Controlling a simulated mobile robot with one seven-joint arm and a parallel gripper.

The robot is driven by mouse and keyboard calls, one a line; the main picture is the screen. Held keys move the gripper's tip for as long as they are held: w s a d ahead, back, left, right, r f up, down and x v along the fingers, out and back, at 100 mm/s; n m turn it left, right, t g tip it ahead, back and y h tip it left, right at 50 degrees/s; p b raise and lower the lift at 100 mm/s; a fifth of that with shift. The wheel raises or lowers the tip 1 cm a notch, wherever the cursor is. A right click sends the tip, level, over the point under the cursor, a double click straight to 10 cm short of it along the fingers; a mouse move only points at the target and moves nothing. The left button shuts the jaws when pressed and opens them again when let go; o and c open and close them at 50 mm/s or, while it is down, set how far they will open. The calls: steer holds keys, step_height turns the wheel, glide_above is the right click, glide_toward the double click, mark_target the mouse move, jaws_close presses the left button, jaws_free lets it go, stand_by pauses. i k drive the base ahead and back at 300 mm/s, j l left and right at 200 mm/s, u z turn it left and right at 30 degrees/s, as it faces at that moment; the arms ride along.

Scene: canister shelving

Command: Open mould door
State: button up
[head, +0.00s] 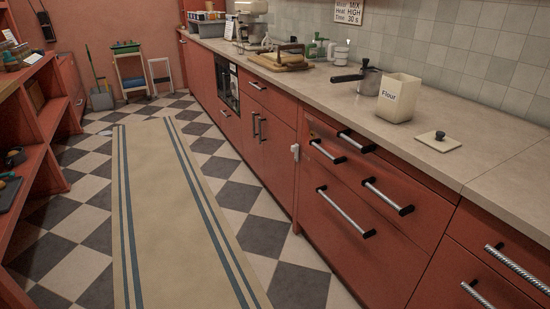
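No door in the head view is visibly marked as a mould door. A pair of red cabinet doors (270,150) with two upright bar handles stands under the counter in the middle of the view, and both look shut. A small white object (295,152) is on the cabinet front just right of these doors; I cannot tell what it is. My gripper is not in view.
Red drawers (345,205) with protruding bar handles line the right. The counter (430,105) holds an open Flour canister (399,97), its apparent lid (438,140), and a metal pot (368,80). Open shelving (40,125) stands left. The runner (170,220) between is clear.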

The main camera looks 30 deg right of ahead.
mark_target(280, 164)
steer(key=i+l+z, duration=0.35)
steer(key=i+l, duration=0.15)
steer(key=i, duration=1)
steer(key=i+z, duration=0.4)
steer(key=i, duration=1.15)
